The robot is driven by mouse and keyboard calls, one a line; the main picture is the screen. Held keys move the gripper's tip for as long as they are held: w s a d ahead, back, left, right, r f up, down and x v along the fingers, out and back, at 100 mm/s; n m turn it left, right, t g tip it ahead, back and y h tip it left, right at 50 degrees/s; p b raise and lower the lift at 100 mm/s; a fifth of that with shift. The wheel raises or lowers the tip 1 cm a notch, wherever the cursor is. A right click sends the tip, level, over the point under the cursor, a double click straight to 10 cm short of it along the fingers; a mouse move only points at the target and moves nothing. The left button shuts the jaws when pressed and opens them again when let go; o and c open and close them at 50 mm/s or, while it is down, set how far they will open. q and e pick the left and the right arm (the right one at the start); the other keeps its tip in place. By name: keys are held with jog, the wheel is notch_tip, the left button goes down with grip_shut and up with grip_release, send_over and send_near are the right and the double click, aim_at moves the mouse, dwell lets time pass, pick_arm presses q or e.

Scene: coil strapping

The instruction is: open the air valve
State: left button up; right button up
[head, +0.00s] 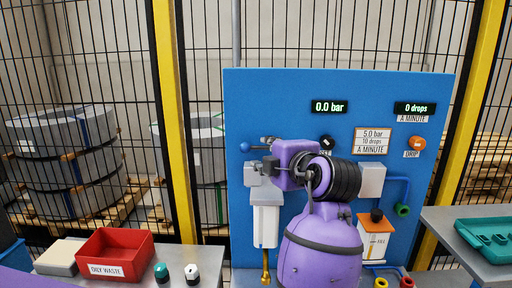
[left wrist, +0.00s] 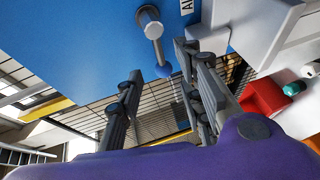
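The air valve's lever (left wrist: 151,28) is a grey rod standing out from the blue panel in the left wrist view, with a blue ball (left wrist: 163,71) at its end. In the head view the blue ball (head: 245,147) shows at the panel's left side. My left gripper (left wrist: 169,74) is open, its fingers on either side of the ball, with gaps visible; I cannot tell whether anything touches. In the head view my left gripper (head: 263,150) is just right of the ball, and my purple arm hides part of the panel. My right gripper is not in view.
The blue panel (head: 285,92) carries a 0.0 bar display (head: 329,107), a black knob (head: 327,142), an orange drip knob (head: 418,143) and a clear-bowled filter (head: 266,222). A red oily waste bin (head: 115,251) stands lower left. A green tray (head: 486,236) lies right.

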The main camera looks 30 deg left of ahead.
aim_at(256, 147)
pick_arm(q)
jog(key=x, duration=0.5)
jog(key=shift+a+r+p, duration=0.1)
jog(key=shift+a+p, duration=0.1)
jog(key=shift+p, duration=0.2)
jog(key=shift+w+a, duration=0.35)
jog(key=shift+f, duration=0.25)
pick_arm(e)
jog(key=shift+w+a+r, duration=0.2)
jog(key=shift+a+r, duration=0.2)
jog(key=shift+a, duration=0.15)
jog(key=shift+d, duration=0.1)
pick_arm(q)
grip_shut()
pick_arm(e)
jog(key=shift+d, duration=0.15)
pick_arm(q)
jog(key=shift+r, duration=0.1)
